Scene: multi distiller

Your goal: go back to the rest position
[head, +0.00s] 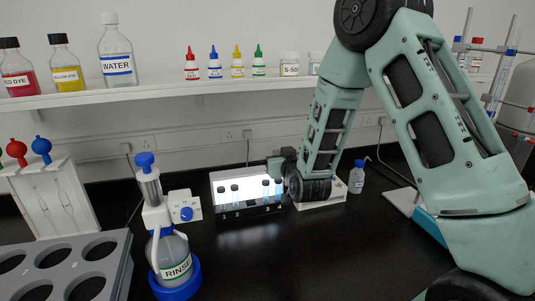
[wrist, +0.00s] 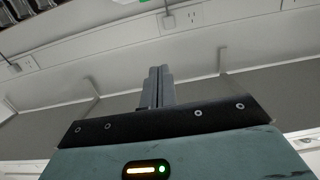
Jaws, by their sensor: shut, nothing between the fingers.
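My gripper (wrist: 158,88) shows in the wrist view with its two grey fingers together and nothing between them. In the head view my green arm comes down from the right, and its wrist end is beside the lit rack (head: 240,190) at the middle of the bench. The fingers are hard to make out in the head view. The rack has a bright white back panel and holds several small dark-capped vials. My wrist hides part of the rack's right side.
A RINSE bottle (head: 172,262) in a blue ring stands at front left, near a grey tray with round holes (head: 118,262). A small blue-capped bottle (head: 356,178) stands right of my wrist. A shelf (head: 150,92) with bottles runs behind. The black bench front centre is clear.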

